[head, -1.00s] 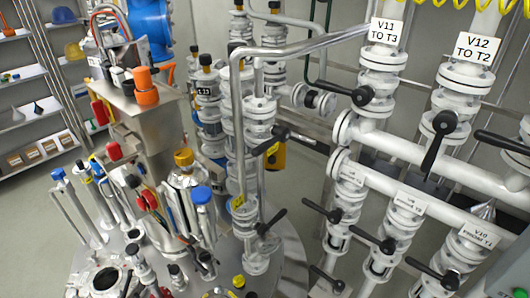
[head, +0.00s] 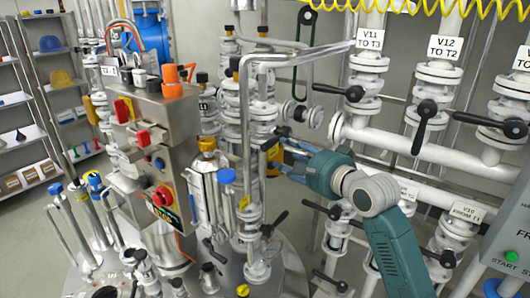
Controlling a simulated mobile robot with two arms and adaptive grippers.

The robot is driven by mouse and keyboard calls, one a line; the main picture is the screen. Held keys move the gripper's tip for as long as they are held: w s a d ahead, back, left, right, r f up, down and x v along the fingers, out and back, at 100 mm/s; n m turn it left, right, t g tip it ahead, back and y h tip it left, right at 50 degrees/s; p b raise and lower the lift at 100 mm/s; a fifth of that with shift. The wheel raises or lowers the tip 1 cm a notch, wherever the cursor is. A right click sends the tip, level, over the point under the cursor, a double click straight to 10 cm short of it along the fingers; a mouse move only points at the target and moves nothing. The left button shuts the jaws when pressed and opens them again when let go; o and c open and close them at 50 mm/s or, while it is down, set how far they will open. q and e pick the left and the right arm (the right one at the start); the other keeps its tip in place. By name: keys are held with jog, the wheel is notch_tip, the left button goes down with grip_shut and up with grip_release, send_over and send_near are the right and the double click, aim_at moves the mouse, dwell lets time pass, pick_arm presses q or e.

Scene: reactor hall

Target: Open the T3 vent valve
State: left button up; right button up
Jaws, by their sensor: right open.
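My right gripper (head: 279,155) reaches in from the lower right on a teal arm and is open. Its fingertips are at a black lever handle (head: 275,137) on a white valve of the vertical pipe column in the middle; I cannot tell whether they touch it. Nothing shows held in it. No readable label marks a valve as the T3 vent. A lower black lever (head: 273,224) on the same column stands clear of the gripper. My left gripper is not in view.
Labelled valves V11 TO T3 (head: 369,39) and V12 TO T2 (head: 444,48) stand at the right with black levers. A steel control box (head: 160,125) stands left of the column. A green start button (head: 511,256) is at the lower right.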

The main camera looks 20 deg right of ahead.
aim_at(272, 145)
jog(key=x, duration=0.3)
jog(key=p+x, duration=0.1)
jog(key=shift+w+d, duration=0.25)
jog(key=shift+w, duration=0.05)
jog(key=p+x, duration=0.1)
jog(key=x, duration=0.4)
jog(key=shift+a+f, duration=0.1)
jog(key=shift+a, duration=0.05)
jog(key=shift+w+a+f, duration=0.1)
jog(key=shift+w+f, duration=0.1)
jog(key=shift+w, duration=0.45)
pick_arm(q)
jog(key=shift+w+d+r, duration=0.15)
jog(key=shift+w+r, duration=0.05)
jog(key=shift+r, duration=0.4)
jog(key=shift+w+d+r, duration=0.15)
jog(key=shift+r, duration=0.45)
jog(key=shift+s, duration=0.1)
pick_arm(e)
grip_shut()
